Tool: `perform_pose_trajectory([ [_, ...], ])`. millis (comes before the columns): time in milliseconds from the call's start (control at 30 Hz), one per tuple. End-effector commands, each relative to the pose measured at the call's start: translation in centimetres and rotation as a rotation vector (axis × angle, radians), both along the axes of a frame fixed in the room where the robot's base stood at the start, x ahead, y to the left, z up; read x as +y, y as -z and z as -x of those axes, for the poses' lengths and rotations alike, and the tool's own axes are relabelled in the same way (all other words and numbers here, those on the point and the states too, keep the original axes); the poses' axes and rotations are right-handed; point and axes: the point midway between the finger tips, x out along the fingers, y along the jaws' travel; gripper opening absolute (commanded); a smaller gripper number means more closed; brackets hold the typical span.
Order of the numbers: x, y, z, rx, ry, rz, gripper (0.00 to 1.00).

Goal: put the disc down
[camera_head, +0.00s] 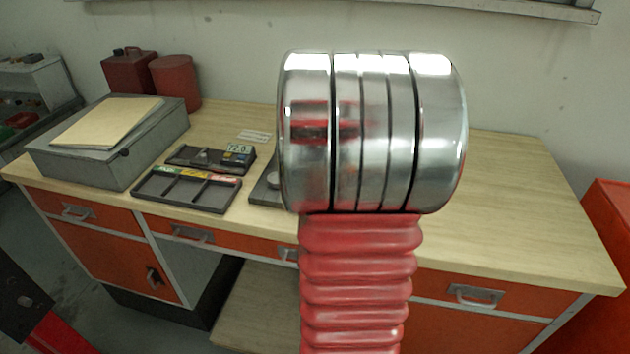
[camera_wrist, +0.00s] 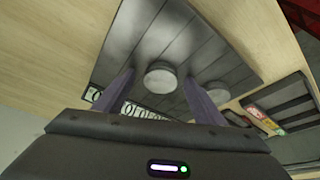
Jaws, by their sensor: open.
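In the wrist view a small round grey metal disc (camera_wrist: 160,76) lies on a dark grooved plate (camera_wrist: 205,58). My gripper (camera_wrist: 159,80) is open, with one finger on either side of the disc and a gap at each side. A second grey disc (camera_wrist: 217,91) is on the plate to the right, partly behind the right finger. In the head view only the left end of the plate (camera_head: 262,194) shows beside my arm, with part of a round grey piece (camera_head: 273,180) on it. My gripper is hidden there behind my arm.
Left of the plate are a dark sectioned tray (camera_head: 187,204) with coloured labels and a tray with a small display (camera_head: 237,153). A grey case (camera_head: 110,150) and red containers (camera_head: 176,82) stand farther left. The wooden bench top (camera_head: 520,200) is clear on the right.

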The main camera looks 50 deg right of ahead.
Motion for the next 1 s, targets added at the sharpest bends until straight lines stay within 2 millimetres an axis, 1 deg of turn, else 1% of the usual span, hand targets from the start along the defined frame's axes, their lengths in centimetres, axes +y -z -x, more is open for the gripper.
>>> perform_pose_trajectory([
  [267, 0.02, -0.03, -0.01, 0.0, 0.0, 0.0, 0.64],
  [1000, 0.03, -0.03, -0.02, 0.0, -0.001, 0.0, 0.12],
])
